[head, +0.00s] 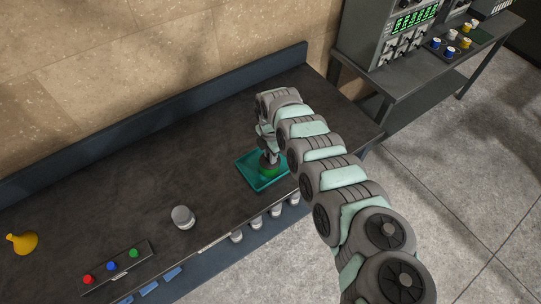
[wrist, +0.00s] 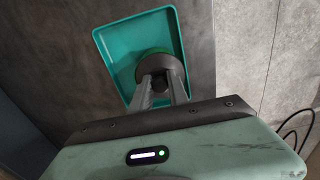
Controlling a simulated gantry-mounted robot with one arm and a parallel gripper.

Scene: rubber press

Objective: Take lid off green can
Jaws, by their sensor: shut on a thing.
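The green can (head: 268,172) stands in a teal tray (head: 247,169) on the dark bench. Only a green part of the can shows below my gripper in the head view. In the wrist view the can's dark round lid (wrist: 157,64) is on top, with a green rim behind it. My gripper (wrist: 160,84) points down at the lid, its two fingers closed on the lid's dark knob. The fingertips partly hide the knob. I cannot tell whether the lid sits on the can or is slightly raised.
A grey-white container (head: 183,217) stands on the bench left of the tray. A panel with red, blue and green buttons (head: 111,266) and a yellow flask (head: 22,243) are farther left. A side table (head: 440,65) with instruments and small cups stands at the back right.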

